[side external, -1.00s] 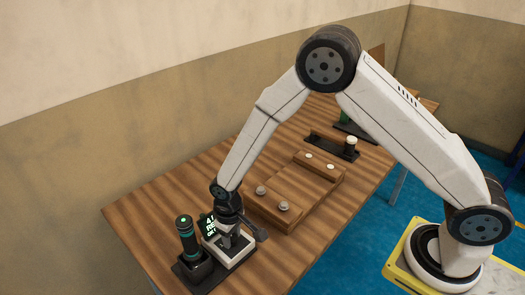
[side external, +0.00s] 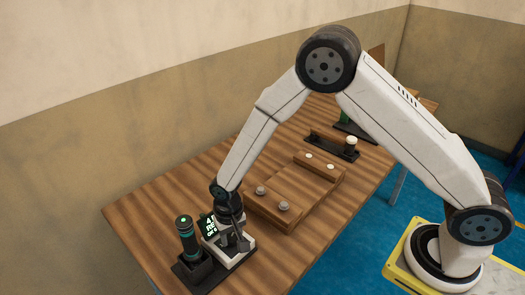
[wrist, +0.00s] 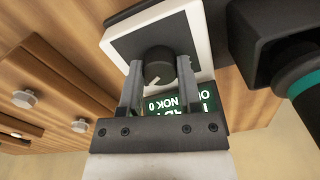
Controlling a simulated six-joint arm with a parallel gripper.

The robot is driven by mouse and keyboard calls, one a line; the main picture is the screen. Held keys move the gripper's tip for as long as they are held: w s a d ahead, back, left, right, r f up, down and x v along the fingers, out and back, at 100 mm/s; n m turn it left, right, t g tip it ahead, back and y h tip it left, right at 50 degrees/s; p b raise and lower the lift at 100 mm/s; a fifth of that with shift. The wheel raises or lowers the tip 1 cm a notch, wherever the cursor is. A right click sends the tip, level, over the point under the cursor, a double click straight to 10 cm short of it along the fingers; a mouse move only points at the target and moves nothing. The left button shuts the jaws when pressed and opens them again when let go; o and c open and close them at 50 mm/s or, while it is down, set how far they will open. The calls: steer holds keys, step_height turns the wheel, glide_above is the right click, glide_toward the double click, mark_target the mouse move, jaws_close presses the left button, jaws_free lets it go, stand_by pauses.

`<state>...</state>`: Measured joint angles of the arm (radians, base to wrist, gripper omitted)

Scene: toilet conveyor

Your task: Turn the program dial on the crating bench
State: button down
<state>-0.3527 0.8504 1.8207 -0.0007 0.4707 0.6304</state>
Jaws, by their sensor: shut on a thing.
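The program dial (wrist: 160,62) is a round black knob with a pale pointer mark, set in a dark panel with a white frame (wrist: 115,45). In the wrist view my gripper (wrist: 159,72) has one finger on each side of the knob, shut on it. In the side external view my gripper (side external: 237,240) points down onto the white-framed unit (side external: 243,259) at the bench's near end and hides the dial. A dark display (side external: 208,226) with light green lettering stands behind it; in the wrist view the display (wrist: 190,106) is upside down and partly covered by my gripper.
A dark holder (side external: 192,268) with a black and teal cylinder (side external: 187,237) stands just left of the dial unit. A wooden block (side external: 302,187) with several round pale knobs lies to the right. Farther back is a dark rack (side external: 330,147). Bare wood (side external: 160,210) lies at the left.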

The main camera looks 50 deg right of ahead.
mark_target(232, 237)
steer(key=shift+c, duration=1.4)
jaws_free()
steer(key=shift+r, duration=3.9)
steer(key=shift+s+d+r, duration=0.1)
steer(key=shift+d+r, duration=0.2)
steer(key=shift+d, duration=0.15)
steer(key=s+d+r+n+t, duration=0.1)
steer(key=s+d+r, duration=0.2)
steer(key=s+d, duration=0.3)
steer(key=s+d+r+n+t, duration=0.1)
steer(key=s+d+r+n, duration=0.1)
steer(key=s+d+r, duration=0.2)
steer(key=s+d, duration=0.2)
steer(key=d, duration=0.2)
steer(key=shift+s+t, duration=0.3)
steer(key=shift+s, duration=0.1)
